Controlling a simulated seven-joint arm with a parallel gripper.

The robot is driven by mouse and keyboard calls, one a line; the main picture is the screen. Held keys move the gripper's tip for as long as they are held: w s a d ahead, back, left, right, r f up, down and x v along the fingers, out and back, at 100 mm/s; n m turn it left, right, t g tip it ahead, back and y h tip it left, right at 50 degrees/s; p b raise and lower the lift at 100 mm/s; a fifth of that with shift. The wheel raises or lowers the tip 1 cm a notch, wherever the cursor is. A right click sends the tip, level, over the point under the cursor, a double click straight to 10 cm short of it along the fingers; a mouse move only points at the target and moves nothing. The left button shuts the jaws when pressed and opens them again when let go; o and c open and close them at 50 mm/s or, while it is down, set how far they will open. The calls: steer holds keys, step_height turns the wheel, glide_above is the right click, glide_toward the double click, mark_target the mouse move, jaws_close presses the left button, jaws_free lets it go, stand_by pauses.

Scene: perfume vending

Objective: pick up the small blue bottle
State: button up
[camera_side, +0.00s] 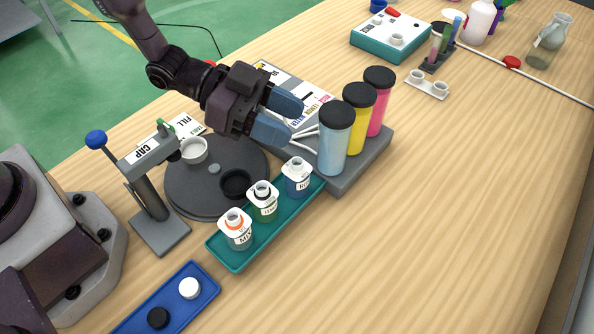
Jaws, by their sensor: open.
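The small blue bottle (297,184) stands upright at the far right end of the green tray (273,222). It has a white collar and an open neck. Two similar small bottles stand in the same tray: one with a dark ring at its neck (263,208) in the middle and one with an orange ring (237,236) at the near left end. My gripper (281,117) is open and empty, above and behind the blue bottle. Its two blue-grey fingers point right, apart from the bottle.
Tall blue (333,150), yellow (358,122) and pink (377,103) cylinders stand on a grey base right of the blue bottle. A dark turntable (185,190) and a CAP press (151,190) are left. A blue tray (205,293) holds two caps. The right table is clear.

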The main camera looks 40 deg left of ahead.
mark_target(293, 161)
steer(key=f, duration=0.8)
steer(key=shift+a+f, duration=0.35)
steer(key=shift+a, duration=0.05)
steer(key=shift+r+x, duration=0.1)
steer(key=shift+x, duration=0.6)
steer(key=shift+r+x, duration=0.15)
steer(key=shift+x, duration=0.55)
steer(key=shift+w+d, duration=0.1)
steer(key=shift+c, duration=0.4)
jaws_close()
